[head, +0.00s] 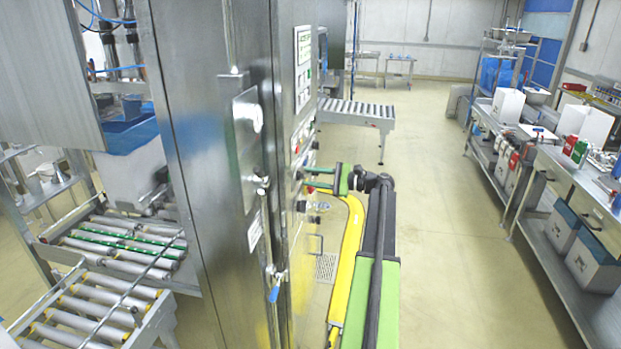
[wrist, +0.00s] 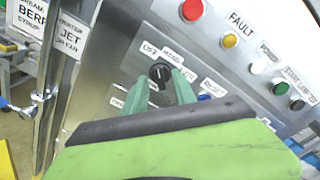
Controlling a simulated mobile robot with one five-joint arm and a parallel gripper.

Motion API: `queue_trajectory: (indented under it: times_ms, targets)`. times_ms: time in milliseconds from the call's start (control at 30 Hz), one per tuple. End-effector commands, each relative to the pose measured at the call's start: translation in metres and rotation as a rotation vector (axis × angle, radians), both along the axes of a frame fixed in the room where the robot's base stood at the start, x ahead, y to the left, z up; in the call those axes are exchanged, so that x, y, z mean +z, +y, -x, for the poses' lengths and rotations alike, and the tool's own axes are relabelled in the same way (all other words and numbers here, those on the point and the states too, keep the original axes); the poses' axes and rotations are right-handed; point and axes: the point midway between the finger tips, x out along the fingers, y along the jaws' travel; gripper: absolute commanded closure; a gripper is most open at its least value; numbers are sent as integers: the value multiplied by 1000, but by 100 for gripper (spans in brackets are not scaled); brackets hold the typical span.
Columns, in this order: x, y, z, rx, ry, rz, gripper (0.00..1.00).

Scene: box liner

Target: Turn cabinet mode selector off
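The mode selector (wrist: 160,72) is a round black knob on the steel cabinet panel in the wrist view. The labels around it read OFF, MODE and AUTO, tilted in the picture. My gripper (wrist: 160,82) has its two green fingers spread, one on each side below the knob, with the knob between and just beyond their tips. I cannot tell whether either finger touches it. In the head view my gripper (head: 316,178) reaches left to the cabinet panel (head: 303,90). The selector cannot be made out clearly there.
Beside the selector sit a red button (wrist: 192,10), a yellow FAULT lamp (wrist: 230,40) and a blue RESET button (wrist: 204,98). Roller conveyors (head: 100,300) lie left. The aisle floor (head: 450,230) is clear.

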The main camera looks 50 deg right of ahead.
Motion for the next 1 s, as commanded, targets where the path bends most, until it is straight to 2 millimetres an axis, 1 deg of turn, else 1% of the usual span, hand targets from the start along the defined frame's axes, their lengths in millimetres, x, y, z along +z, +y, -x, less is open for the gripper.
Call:
queue_trajectory:
  times_ms: [167, 400, 500, 600, 767, 1000]
  targets:
    - [0, -24, 35, -6, 0, 0, 67]
    - [0, -60, 93, -4, 0, 0, 67]
    - [0, -72, 113, -4, 1, 0, 67]
    - [0, -81, 128, -2, 1, 0, 67]
    - [0, -89, 141, -3, 0, 0, 67]
    - [0, -89, 142, -2, 1, 0, 67]
